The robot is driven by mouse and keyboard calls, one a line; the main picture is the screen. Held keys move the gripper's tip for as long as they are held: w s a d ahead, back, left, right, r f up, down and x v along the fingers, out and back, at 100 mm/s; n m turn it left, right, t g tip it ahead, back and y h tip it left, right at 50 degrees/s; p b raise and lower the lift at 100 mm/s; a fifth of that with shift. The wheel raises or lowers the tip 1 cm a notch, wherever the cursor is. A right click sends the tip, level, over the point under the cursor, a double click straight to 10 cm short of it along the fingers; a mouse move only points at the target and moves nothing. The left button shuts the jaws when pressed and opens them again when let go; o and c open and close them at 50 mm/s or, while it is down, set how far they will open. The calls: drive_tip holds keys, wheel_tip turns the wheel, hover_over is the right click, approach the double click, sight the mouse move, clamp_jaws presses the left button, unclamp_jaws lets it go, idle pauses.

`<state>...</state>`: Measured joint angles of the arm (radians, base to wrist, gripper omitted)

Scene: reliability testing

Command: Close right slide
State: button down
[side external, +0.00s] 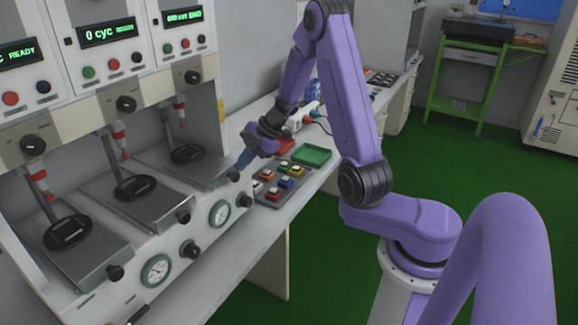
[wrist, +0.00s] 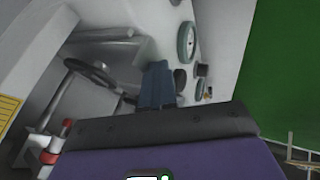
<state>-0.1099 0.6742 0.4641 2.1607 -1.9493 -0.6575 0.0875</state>
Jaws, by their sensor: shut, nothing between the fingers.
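The right slide (side external: 212,165) is a grey metal tray with a black round disc (side external: 187,153) on it. It juts forward from under the right station's red-tipped plunger (side external: 179,112). A dark knob (side external: 234,175) is on its front end. My gripper (side external: 241,165) is just above and beside this knob, with its blue fingers pointing down to the left. The fingers are shut and empty; I cannot tell whether they touch the knob. In the wrist view the shut blue fingers (wrist: 157,84) reach towards the slide, and the disc (wrist: 88,72) is to their left.
The middle slide (side external: 125,195) and left slide (side external: 82,258) also jut forward, with knobs in front. Gauges (side external: 219,213) and knobs line the bench front. A tray of coloured blocks (side external: 263,193) and a green tray (side external: 311,155) lie to the right of my gripper.

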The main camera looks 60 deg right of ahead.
drive_tip(key=s+d+r, duration=0.4)
drive_tip(key=s+r, duration=0.4)
drive_tip(key=s, duration=0.1)
drive_tip(key=w+a+r+m+t+h, duration=0.1)
drive_tip(key=w+a+r+t, duration=0.1)
drive_tip(key=w, duration=0.2)
drive_tip(key=w+a+r+t+h, duration=0.1)
drive_tip(key=w+a+r, duration=0.1)
drive_tip(key=w+a, duration=0.15)
drive_tip(key=a+r+m+h, duration=0.1)
drive_tip(key=a+m, duration=0.2)
drive_tip(key=a, duration=0.2)
drive_tip(key=s+a+f+g, duration=0.1)
drive_tip(key=s+a+g, duration=0.1)
drive_tip(key=s, duration=0.8)
drive_tip(key=s+a+f+g, duration=0.2)
drive_tip(key=s+g, duration=0.1)
drive_tip(key=s, duration=0.7)
drive_tip(key=s+a+f+g+h, duration=0.1)
drive_tip(key=s+a+g, duration=0.1)
drive_tip(key=s, duration=0.9)
drive_tip(key=shift+a+f+g, duration=0.25)
drive_tip(key=shift+f+g, duration=0.15)
drive_tip(key=shift+g, duration=0.4)
